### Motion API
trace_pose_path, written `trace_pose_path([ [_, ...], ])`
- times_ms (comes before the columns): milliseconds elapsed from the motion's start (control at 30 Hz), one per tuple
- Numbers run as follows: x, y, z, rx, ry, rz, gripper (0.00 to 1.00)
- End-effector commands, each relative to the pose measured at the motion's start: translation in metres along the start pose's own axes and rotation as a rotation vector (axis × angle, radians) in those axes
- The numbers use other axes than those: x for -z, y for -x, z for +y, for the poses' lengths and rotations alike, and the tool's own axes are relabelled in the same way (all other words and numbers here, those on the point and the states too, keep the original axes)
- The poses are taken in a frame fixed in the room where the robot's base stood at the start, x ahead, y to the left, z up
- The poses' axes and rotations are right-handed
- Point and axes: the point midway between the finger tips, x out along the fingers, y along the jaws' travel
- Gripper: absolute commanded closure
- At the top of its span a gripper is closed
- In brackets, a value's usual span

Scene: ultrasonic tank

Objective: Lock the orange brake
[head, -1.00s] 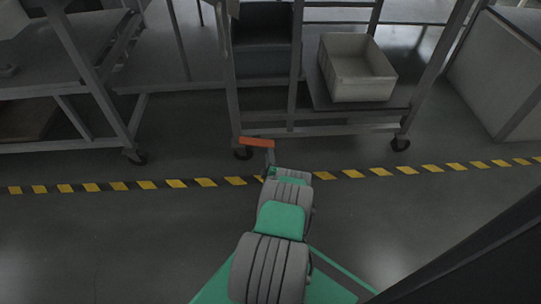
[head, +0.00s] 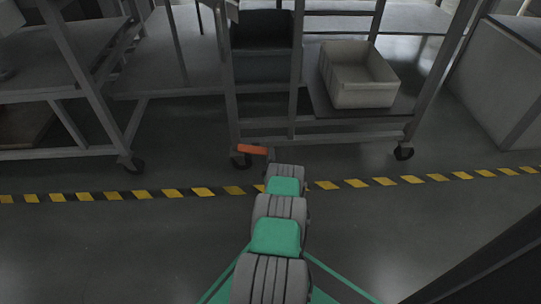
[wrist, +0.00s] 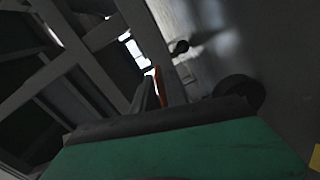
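The orange brake (head: 252,149) is a flat bar low at the front left caster of the middle cart. In the wrist view a thin strip of orange (wrist: 158,86) shows between the finger shapes. My gripper (wrist: 157,88) is at the far end of my arm, close to the right end of the brake in the head view. I cannot tell whether it touches the brake. The two dark fingers are near each other, and their tips and gap are too dark to judge. My own arm hides part of the area below the brake.
The middle cart holds a beige bin (head: 357,76) and a dark bin (head: 263,45). Its front right caster (head: 403,153) stands apart. Another cart (head: 62,94) is at the left. A yellow-black floor stripe (head: 203,191) runs under my arm. The floor in front is clear.

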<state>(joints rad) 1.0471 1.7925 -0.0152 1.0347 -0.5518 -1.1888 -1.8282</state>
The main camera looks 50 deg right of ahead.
Motion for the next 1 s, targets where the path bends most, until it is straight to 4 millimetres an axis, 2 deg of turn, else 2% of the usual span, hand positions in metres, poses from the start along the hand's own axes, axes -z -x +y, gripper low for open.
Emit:
trace_pose_path([
  [200, 0.0, 0.0001, -0.0001, 0.0, 0.0, 0.0, 1.0],
  [1000, 0.0001, 0.0002, -0.0003, 0.0, 0.0, 0.0, 1.0],
])
